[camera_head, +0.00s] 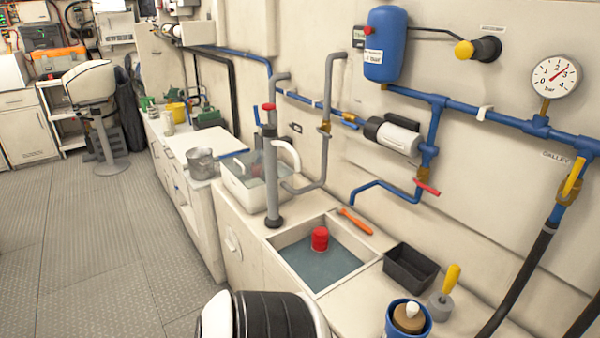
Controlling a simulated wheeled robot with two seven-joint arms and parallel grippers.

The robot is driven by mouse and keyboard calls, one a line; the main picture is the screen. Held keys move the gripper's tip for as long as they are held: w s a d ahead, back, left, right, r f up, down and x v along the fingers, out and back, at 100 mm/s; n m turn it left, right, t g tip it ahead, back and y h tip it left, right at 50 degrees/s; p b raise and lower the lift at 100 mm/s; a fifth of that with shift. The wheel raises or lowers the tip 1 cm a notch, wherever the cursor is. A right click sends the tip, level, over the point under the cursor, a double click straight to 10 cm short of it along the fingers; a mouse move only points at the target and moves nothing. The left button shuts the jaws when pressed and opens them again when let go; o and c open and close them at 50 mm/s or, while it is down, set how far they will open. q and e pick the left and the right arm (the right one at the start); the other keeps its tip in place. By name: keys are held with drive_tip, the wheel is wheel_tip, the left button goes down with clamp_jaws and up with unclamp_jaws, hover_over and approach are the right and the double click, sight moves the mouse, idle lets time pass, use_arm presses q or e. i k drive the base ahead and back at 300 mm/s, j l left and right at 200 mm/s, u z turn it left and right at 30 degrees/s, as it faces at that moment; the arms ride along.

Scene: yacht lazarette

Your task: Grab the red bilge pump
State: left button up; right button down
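A small red cylindrical pump (320,239) stands upright in the water of a square sink (283,257) set into the counter. Its lower end is at or under the water, so its base cannot be made out clearly. Nothing is touching it from above. Neither of my grippers shows in this view.
An upright grey tube pump (271,180) stands behind-left of the sink. An orange-handled tool (355,221) lies at the sink's back edge. A black tray (410,271), a yellow-handled tool (447,290) and a blue tin (407,320) stand to the right. Blue pipes (460,106) run along the wall.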

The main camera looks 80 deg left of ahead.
sight(321, 234)
drive_tip(key=k+u, duration=0.15)
drive_tip(key=u, duration=2.1)
